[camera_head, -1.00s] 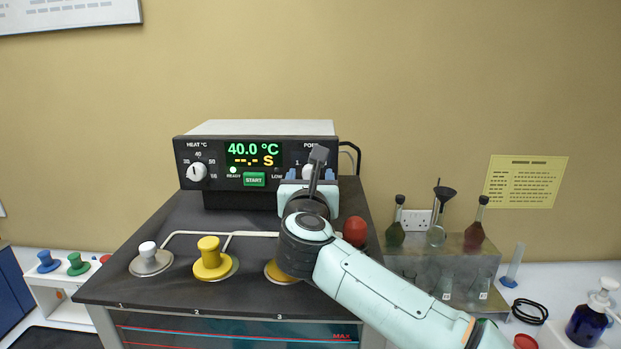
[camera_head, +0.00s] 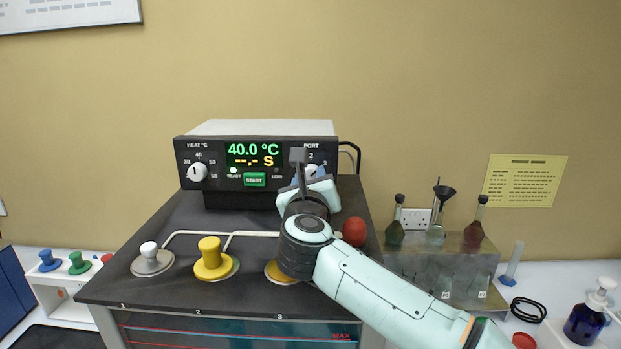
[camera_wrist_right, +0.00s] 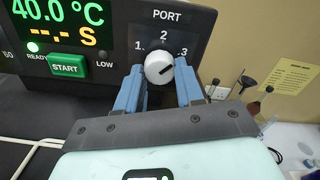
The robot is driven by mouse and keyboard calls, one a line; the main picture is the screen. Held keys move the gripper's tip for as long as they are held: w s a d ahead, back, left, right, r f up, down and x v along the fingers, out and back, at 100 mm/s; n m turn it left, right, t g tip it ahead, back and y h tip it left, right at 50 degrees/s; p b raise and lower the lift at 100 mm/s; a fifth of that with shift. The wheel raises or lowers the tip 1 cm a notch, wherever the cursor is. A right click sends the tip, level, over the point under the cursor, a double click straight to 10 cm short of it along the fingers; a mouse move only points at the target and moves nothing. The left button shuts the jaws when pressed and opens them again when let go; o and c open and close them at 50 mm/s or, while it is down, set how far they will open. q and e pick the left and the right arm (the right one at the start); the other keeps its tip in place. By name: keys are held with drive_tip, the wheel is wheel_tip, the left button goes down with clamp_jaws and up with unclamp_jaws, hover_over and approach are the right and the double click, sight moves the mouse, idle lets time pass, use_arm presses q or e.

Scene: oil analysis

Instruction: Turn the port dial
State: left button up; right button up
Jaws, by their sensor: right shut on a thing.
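The port dial (camera_wrist_right: 160,67) is a white round knob under the PORT label, with numbers 1, 2 and 3 around it. Its dark pointer line slants to the right, roughly toward the 3. My right gripper (camera_wrist_right: 158,82) has its two blue fingers on either side of the knob and is shut on it. In the head view, my right gripper (camera_head: 310,172) is at the right end of the instrument's front panel (camera_head: 222,181), and my wrist hides part of the dial. My left gripper is not in view.
The display reads 40.0 °C above a green START button (camera_head: 255,180). A heat dial (camera_head: 197,172) is at the panel's left. A yellow knob (camera_head: 209,252), a white knob (camera_head: 148,249) and a red ball (camera_head: 355,231) stand on the black top. Flasks on a rack (camera_head: 470,263) are at right.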

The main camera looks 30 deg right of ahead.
drive_tip(key=n+p, duration=0.1)
drive_tip(key=n, duration=0.3)
drive_tip(key=shift+r+n, duration=0.15)
drive_tip(key=shift+n, duration=0.15)
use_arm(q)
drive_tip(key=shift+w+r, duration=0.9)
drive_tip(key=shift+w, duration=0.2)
use_arm(e)
drive_tip(key=shift+n, duration=1.9)
drive_tip(key=o, duration=1)
drive_tip(key=shift+o, duration=0.2)
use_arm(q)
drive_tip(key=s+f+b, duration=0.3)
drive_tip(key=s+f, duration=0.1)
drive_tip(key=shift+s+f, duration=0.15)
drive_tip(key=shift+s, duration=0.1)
use_arm(e)
drive_tip(key=v, duration=1.3)
drive_tip(key=shift+s, duration=0.25)
